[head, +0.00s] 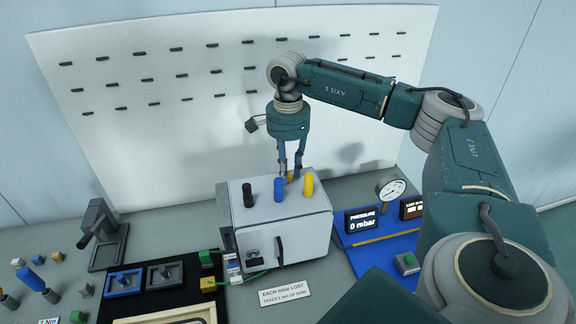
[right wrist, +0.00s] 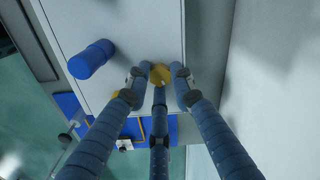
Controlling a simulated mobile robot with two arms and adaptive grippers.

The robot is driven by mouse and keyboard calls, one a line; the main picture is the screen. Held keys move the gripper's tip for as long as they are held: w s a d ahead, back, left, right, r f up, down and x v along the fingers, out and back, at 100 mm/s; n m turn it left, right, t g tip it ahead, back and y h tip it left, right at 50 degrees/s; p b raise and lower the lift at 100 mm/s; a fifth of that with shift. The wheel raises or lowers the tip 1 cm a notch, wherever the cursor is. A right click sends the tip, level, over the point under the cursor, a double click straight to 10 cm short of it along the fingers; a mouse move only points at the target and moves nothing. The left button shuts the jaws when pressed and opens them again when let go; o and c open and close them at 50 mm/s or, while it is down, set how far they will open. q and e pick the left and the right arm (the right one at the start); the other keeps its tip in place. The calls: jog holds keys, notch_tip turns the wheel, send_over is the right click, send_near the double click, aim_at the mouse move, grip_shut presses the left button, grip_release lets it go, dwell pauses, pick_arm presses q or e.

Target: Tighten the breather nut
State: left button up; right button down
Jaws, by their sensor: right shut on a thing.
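A white box (head: 300,232) stands on the bench, with a small brass-yellow round nut (head: 290,177) at the back of its top. I take this as the breather nut; its face also shows in the right wrist view (right wrist: 161,75). My right gripper (head: 290,174) reaches straight down from above. Its blue fingers are closed around the nut and partly hide it. A black peg (head: 248,195), a blue peg (head: 279,190) and a yellow peg (head: 308,184) stand on the box top in front of the nut. My left gripper is not in view.
A gauge (head: 391,189) and a pressure display reading 0 mbar (head: 362,219) stand right of the box on a blue mat. A grey clamp (head: 104,235) and several small tools lie left.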

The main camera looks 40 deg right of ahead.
jog(key=shift+m, duration=1.8)
jog(key=shift+p, duration=0.3)
jog(key=shift+m, duration=1.7)
jog(key=m+p, duration=0.1)
jog(key=m, duration=0.2)
jog(key=shift+m, duration=0.3)
